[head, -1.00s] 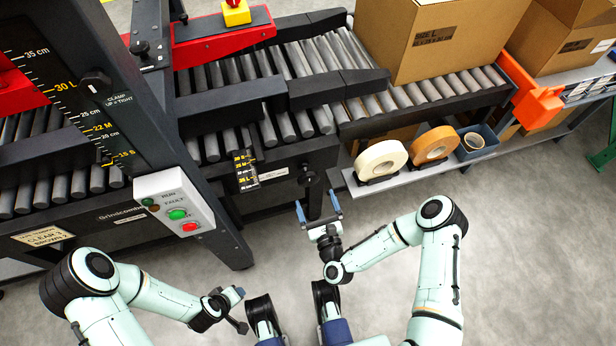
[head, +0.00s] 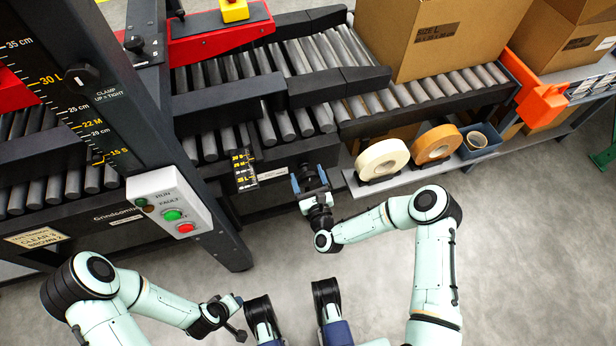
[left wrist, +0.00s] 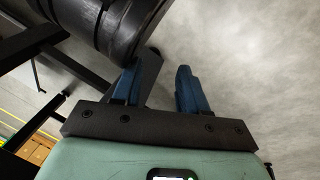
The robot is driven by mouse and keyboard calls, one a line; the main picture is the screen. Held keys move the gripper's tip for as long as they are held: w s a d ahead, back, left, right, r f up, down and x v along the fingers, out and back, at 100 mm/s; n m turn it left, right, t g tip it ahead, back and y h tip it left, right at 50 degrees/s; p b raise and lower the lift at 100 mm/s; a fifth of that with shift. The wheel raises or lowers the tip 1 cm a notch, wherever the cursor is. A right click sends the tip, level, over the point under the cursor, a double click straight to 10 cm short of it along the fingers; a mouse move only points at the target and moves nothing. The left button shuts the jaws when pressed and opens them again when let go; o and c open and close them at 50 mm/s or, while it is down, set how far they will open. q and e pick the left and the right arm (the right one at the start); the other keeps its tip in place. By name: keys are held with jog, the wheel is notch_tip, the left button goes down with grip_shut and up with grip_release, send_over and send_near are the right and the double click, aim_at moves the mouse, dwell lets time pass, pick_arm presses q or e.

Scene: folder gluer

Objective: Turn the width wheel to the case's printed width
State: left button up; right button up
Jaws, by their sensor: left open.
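The width wheel, a small dark knob (head: 308,175) on the front of the conveyor frame, is mostly hidden by my right gripper (head: 309,179). Its two blue fingers stand on either side of the dark knob; I cannot tell whether they press on it. A black width scale (head: 244,170) with yellow and white marks is left of the wheel; its pointer is too small to read. The large case (head: 440,40) on the rollers is printed "SIZE L", with smaller figures I cannot read. My left gripper (left wrist: 160,88) is open and empty, low over the floor, away from the machine.
A tall post carries a height scale (head: 75,100) and a run/fault button box (head: 168,208) at the left. Cream tape (head: 382,160) and orange tape (head: 437,145) rolls stand on a shelf right of the wheel. The grey floor in front is clear.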

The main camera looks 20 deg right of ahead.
jog(key=shift+c, duration=1)
pick_arm(q)
jog(key=shift+r, duration=0.1)
pick_arm(e)
jog(key=shift+n, duration=0.3)
jog(key=n, duration=0.3)
jog(key=shift+n, duration=0.3)
jog(key=n+p, duration=0.1)
jog(key=n, duration=0.5)
jog(key=n+p, duration=0.1)
jog(key=n, duration=0.9)
jog(key=shift+f+n+y, duration=0.1)
jog(key=shift+n+y, duration=0.2)
jog(key=n+p, duration=0.1)
jog(key=n, duration=0.3)
jog(key=shift+n, duration=0.4)
pick_arm(q)
jog(key=shift+h, duration=0.3)
jog(key=r, duration=0.1)
jog(key=d+r, duration=0.1)
jog(key=r, duration=0.1)
jog(key=s+d+r, duration=0.1)
jog(key=shift+s+d+r, duration=0.1)
jog(key=shift+d+r, duration=0.05)
jog(key=shift+r, duration=0.15)
pick_arm(e)
jog(key=n, duration=0.4)
jog(key=shift+f+n, duration=0.1)
jog(key=shift+n, duration=0.3)
